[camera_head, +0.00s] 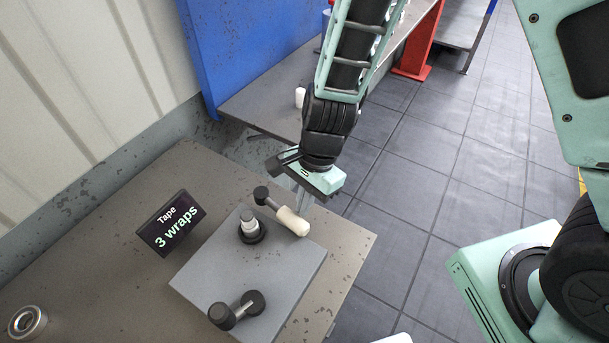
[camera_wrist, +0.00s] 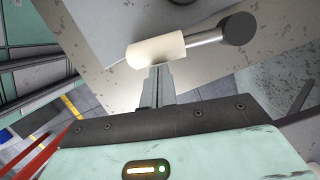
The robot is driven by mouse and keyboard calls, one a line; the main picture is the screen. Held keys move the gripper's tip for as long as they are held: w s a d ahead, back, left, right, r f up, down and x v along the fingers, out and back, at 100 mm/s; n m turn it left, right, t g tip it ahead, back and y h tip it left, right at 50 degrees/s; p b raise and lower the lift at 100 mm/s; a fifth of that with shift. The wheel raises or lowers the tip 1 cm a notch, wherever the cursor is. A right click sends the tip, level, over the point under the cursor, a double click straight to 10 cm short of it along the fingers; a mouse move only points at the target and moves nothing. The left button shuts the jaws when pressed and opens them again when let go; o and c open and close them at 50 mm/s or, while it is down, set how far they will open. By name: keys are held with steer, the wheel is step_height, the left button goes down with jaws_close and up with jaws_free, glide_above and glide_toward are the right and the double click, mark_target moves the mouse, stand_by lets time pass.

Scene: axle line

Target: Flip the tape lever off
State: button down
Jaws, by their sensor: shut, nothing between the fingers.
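A grey box (camera_head: 270,270) on the table carries a lever with a cream handle (camera_head: 292,221) and a dark round end (camera_head: 261,195). The same cream handle (camera_wrist: 156,50) and dark end (camera_wrist: 237,29) show in the wrist view. A sign (camera_head: 171,223) reading "Tape 3 wraps" stands left of the box. My gripper (camera_head: 301,205) is shut and empty. Its fingertips (camera_wrist: 157,68) are right at the cream handle's side; whether they touch it I cannot tell.
A short upright post (camera_head: 250,228) stands on the box between the two levers. A metal ring (camera_head: 27,322) lies at the table's left. A blue panel (camera_head: 240,50) and bench (camera_head: 270,105) are behind. Tiled floor (camera_head: 410,220) lies open to the right.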

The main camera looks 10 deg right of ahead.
steer(key=w+d+r, duration=0.3)
steer(key=d+r, duration=0.2)
steer(key=r, duration=0.5)
steer(key=shift+w+d+r+p, duration=0.2)
steer(key=shift+w+r+p, duration=0.15)
